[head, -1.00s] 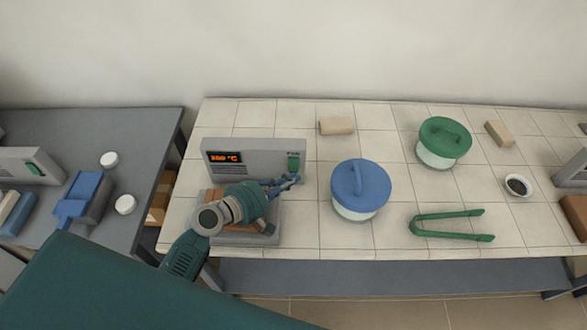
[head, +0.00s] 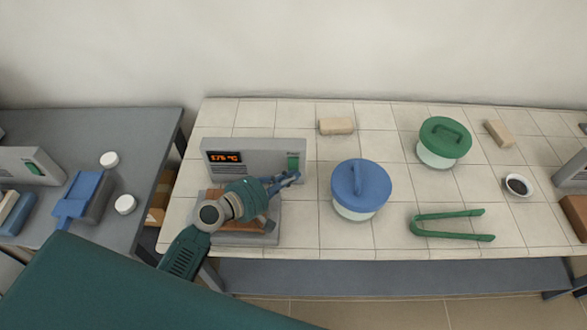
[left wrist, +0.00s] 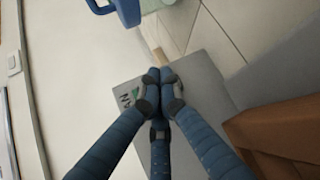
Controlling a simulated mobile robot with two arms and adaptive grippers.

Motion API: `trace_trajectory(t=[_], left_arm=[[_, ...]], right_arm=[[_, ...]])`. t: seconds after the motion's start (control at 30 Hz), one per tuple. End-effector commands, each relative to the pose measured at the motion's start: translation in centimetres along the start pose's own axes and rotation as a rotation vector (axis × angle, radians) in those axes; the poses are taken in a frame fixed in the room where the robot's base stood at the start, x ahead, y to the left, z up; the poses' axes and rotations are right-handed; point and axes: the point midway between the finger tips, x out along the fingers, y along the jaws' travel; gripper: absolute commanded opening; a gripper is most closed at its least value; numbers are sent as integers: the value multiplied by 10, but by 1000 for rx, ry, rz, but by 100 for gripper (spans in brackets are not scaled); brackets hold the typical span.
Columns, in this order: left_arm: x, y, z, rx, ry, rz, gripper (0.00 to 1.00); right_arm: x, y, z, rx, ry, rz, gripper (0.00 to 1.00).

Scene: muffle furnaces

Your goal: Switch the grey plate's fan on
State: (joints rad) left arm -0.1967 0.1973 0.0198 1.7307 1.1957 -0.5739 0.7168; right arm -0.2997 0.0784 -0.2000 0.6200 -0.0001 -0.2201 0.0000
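The grey plate (head: 272,239) stands at the left end of the tiled bench, with a brown block (head: 240,228) on it. Its upright grey panel (head: 255,158) has an orange-lit temperature display (head: 224,157) and a green rocker switch (head: 293,163) on the right, with small lettering above it. My left gripper (head: 292,178) is at the panel, its fingertips just below the switch. In the left wrist view its blue fingers (left wrist: 160,78) are together and empty, over the grey panel, and cover most of the green switch (left wrist: 137,95). Contact cannot be told. The right gripper is not in view.
A blue-lidded jar (head: 360,186) stands right of the plate. Farther right are a green-lidded jar (head: 443,142), green tongs (head: 446,225) and a small dark-filled dish (head: 517,186). A tan block (head: 336,126) lies behind. Bare tiles lie between them.

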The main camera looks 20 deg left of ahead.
Motion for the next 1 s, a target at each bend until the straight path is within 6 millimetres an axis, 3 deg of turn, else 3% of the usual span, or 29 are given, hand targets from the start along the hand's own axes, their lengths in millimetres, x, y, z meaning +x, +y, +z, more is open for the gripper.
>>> trace_trajectory(t=[0.6, 1.0], left_arm=[[3, 1, -3, 0, 0, 0, 0], [-8, -3, 7, -1, 0, 0, 0]], right_arm=[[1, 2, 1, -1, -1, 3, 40], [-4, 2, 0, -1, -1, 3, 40]])
